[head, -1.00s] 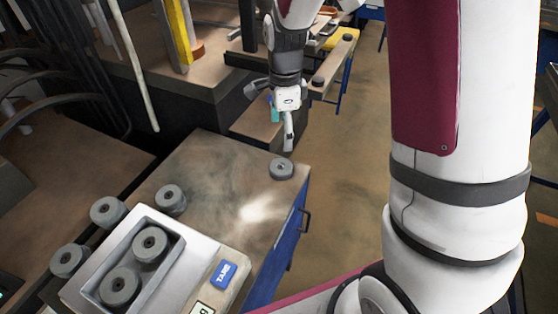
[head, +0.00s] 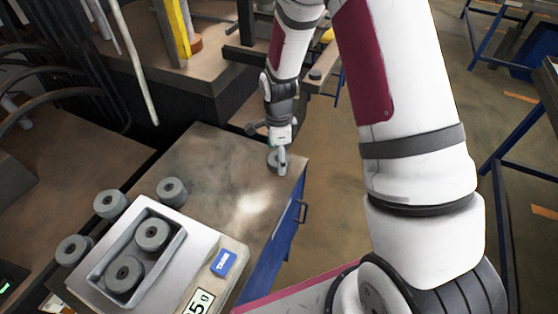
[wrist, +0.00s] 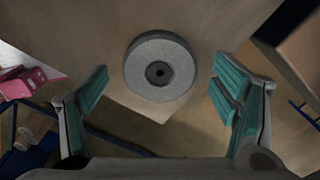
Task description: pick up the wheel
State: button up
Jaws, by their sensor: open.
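A grey wheel with a dark centre hole lies flat near the far right corner of the workbench, partly hidden behind my gripper (head: 281,163) in the head view. In the wrist view the wheel (wrist: 160,67) shows whole, between and beyond the teal-padded fingers of my gripper (wrist: 160,100). My gripper is open and empty. Its fingers stand apart on either side of the wheel, and no contact shows. In the head view one finger overlaps the wheel, so the exact gap is hard to tell.
A scale (head: 222,243) with a grey tray (head: 182,243) holding two wheels stands at the bench's near end. More wheels lie beside it: one on the bench (head: 172,192), one left of the tray (head: 110,204), another lower left (head: 74,250). The bench middle (head: 225,165) is clear.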

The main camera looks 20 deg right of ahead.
jog(key=shift+f, duration=0.35)
jog(key=c, duration=1.4)
